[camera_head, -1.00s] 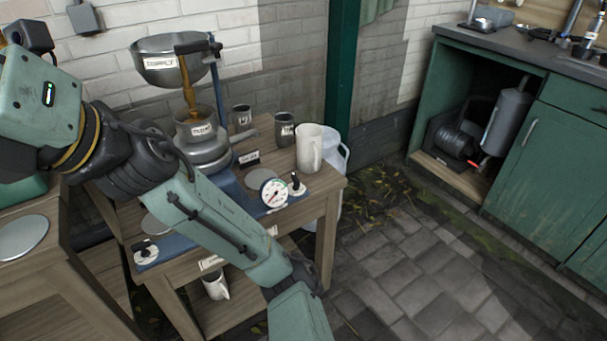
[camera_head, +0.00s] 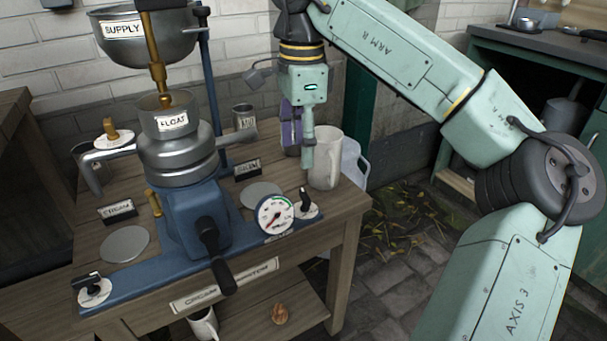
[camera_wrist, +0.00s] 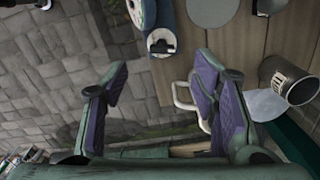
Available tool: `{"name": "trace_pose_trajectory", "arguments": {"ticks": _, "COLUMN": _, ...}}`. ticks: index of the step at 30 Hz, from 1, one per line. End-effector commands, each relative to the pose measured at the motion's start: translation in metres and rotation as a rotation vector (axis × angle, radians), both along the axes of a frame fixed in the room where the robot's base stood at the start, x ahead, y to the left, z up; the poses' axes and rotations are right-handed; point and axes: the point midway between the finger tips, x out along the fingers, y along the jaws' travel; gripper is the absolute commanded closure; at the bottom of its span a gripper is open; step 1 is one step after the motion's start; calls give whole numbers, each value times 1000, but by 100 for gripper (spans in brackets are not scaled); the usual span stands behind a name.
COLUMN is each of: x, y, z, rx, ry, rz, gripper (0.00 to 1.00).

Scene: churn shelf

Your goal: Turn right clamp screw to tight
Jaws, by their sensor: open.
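The right clamp screw (camera_head: 305,203) is a black upright knob on a pale round plate at the right end of the separator's blue base (camera_head: 250,236), beside the pressure-style dial (camera_head: 276,215). In the wrist view the black knob (camera_wrist: 161,44) shows beyond the gap between the fingers. A matching left clamp screw (camera_head: 93,288) sits at the base's front left. My gripper (camera_head: 300,145) points down above and behind the right screw, beside the white mug (camera_head: 326,165). Its purple-padded fingers (camera_wrist: 160,92) are spread in the wrist view, with nothing held between them.
The separator's metal bowl (camera_head: 180,160) and crank (camera_head: 215,255) stand left of the screw. A metal cup (camera_head: 244,116) is at the back; another (camera_wrist: 285,80) shows in the wrist view. Open paving lies right of the bench.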

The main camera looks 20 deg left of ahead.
Motion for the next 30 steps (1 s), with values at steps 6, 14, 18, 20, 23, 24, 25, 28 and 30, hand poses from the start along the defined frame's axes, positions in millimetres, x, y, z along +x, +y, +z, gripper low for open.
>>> {"name": "trace_pose_trajectory", "arguments": {"ticks": 6, "x": 4, "y": -9, "z": -9, "rx": -24, "ry": -9, "rz": -14, "gripper": 47}}
{"name": "trace_pose_trajectory", "arguments": {"ticks": 14, "x": 3, "y": -8, "z": -55, "rx": -21, "ry": -7, "rz": -11, "gripper": 47}}
{"name": "trace_pose_trajectory", "arguments": {"ticks": 18, "x": 3, "y": -8, "z": -80, "rx": -21, "ry": -7, "rz": -11, "gripper": 47}}
{"name": "trace_pose_trajectory", "arguments": {"ticks": 20, "x": 3, "y": -8, "z": -88, "rx": -20, "ry": -7, "rz": -12, "gripper": 47}}
{"name": "trace_pose_trajectory", "arguments": {"ticks": 23, "x": 3, "y": -8, "z": -99, "rx": -20, "ry": -7, "rz": -12, "gripper": 47}}
{"name": "trace_pose_trajectory", "arguments": {"ticks": 24, "x": 3, "y": -8, "z": -102, "rx": -20, "ry": -7, "rz": -12, "gripper": 47}}
{"name": "trace_pose_trajectory", "arguments": {"ticks": 25, "x": 3, "y": -8, "z": -104, "rx": -21, "ry": -8, "rz": -12, "gripper": 47}}
{"name": "trace_pose_trajectory", "arguments": {"ticks": 28, "x": 3, "y": -8, "z": -107, "rx": -20, "ry": -9, "rz": -12, "gripper": 47}}
{"name": "trace_pose_trajectory", "arguments": {"ticks": 30, "x": 3, "y": -7, "z": -108, "rx": -20, "ry": -9, "rz": -12, "gripper": 47}}
